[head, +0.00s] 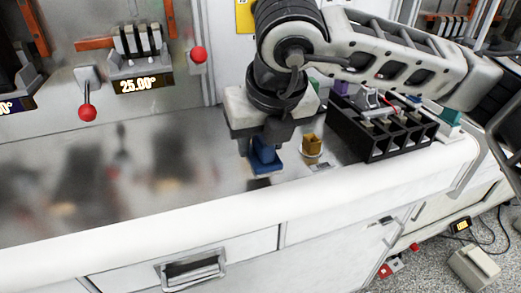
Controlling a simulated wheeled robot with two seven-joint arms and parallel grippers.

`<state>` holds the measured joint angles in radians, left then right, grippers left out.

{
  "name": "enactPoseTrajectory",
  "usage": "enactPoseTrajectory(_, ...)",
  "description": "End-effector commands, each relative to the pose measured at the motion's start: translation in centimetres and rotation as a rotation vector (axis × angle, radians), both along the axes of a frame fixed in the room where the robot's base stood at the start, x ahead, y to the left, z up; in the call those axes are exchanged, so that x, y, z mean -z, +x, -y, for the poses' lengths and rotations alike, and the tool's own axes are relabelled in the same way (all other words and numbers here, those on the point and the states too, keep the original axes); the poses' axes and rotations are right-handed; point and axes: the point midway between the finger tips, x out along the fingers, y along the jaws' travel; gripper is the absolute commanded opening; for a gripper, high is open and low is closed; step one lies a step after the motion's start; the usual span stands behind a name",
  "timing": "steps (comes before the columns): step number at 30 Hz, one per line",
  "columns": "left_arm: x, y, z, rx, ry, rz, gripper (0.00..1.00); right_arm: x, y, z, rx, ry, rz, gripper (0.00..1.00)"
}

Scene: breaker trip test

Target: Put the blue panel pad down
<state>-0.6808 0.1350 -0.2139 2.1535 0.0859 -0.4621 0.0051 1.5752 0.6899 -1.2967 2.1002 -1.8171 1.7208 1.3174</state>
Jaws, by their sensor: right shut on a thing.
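The blue panel pad (264,163) is upright between the jaws of my right gripper (267,140), over the metal bench top near its front edge. My right gripper points down and is shut on the pad, hiding its upper part. A dark patch shows on the bench just below the pad. I cannot tell whether the pad touches the surface. My left gripper is not in view.
A yellow-brown pad (311,146) stands on a round base just right of the blue one. A black divided rack (385,135) is further right. The left bench top is clear.

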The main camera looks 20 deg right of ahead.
Motion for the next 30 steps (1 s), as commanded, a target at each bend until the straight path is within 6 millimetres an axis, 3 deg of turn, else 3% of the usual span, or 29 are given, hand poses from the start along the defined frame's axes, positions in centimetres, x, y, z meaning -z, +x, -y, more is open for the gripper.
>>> enactPoseTrajectory(6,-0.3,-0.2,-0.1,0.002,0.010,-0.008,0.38,2.5,0.6,0.2,-0.001,-0.003,-0.005,0.23)
enactPoseTrajectory(8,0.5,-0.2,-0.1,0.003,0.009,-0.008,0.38,3.6,0.6,0.2,0.000,-0.002,-0.004,0.23)
enactPoseTrajectory(14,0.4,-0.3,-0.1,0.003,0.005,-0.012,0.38,3.7,0.6,0.2,-0.001,-0.001,-0.005,0.20)
enactPoseTrajectory(15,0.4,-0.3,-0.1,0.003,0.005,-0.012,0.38,3.7,0.6,0.2,0.000,-0.002,-0.007,0.50)
enactPoseTrajectory(17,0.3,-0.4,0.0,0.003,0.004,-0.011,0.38,3.7,0.5,0.2,0.000,-0.002,-0.006,0.63)
enactPoseTrajectory(30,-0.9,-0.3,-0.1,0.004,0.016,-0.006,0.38,3.5,0.6,0.2,0.000,-0.001,-0.002,0.63)
